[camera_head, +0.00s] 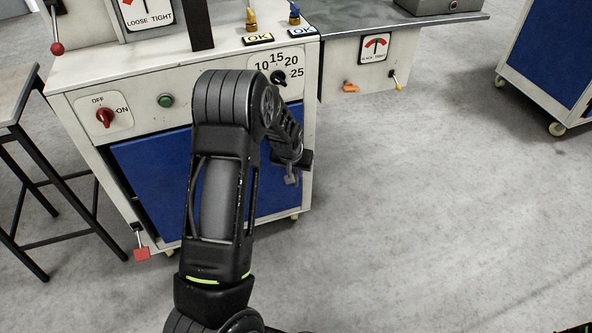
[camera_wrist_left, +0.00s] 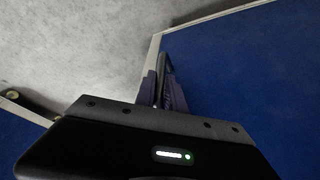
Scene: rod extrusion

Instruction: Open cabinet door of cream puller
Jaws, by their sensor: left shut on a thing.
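The cream puller is a cream-white machine (camera_head: 136,82) at the upper left of the head view. Its blue cabinet door (camera_head: 158,185) is on the front, below the control panel, partly hidden by my left arm. My left gripper (camera_head: 292,178) is at the right side of this door, low down and pointing downward. In the left wrist view the fingers (camera_wrist_left: 163,90) are closed beside a blue panel (camera_wrist_left: 250,75) with a white edge. They are shut on a part of the door, but the grasped part is mostly hidden.
The panel has a red OFF/ON switch (camera_head: 105,117), a green button (camera_head: 166,100) and a black dial (camera_head: 278,77). A black-legged table (camera_head: 22,130) stands left. The grey floor (camera_head: 430,200) on the right is clear.

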